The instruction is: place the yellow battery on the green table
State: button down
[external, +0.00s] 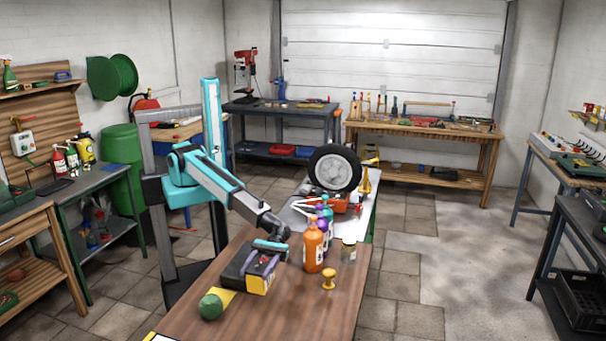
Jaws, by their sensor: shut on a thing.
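Behind the wooden table stands a grey-topped table (296,212) with a green leg (373,225), bearing a wheel (334,168) and a red item (340,204).
On the wooden table (310,312), an orange bottle (313,246), more bottles, a jar (349,251) and a yellow knob-like piece (328,279) stand right of my gripper. A green round-ended item (211,306) lies front left. The wooden table's front right is clear.

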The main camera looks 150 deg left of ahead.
jog(key=shift+r+b, duration=0.35)
jog(key=shift+r, duration=1.75)
jog(key=shift+s+a+f, duration=0.1)
jog(key=shift+s+f, duration=0.1)
jog(key=shift+f, duration=0.05)
jog(key=shift+s+f, duration=0.15)
jog(key=shift+s, duration=0.15)
jog(key=s+d+g, duration=0.1)
jog(key=s+d, duration=0.2)
jog(key=s, duration=0.3)
jog(key=s+d+m+h, duration=0.1)
jog(key=s+d, duration=0.1)
jog(key=s, duration=0.5)
jog(key=shift+s+d+f+g, duration=0.25)
jog(key=shift+d+g, duration=0.15)
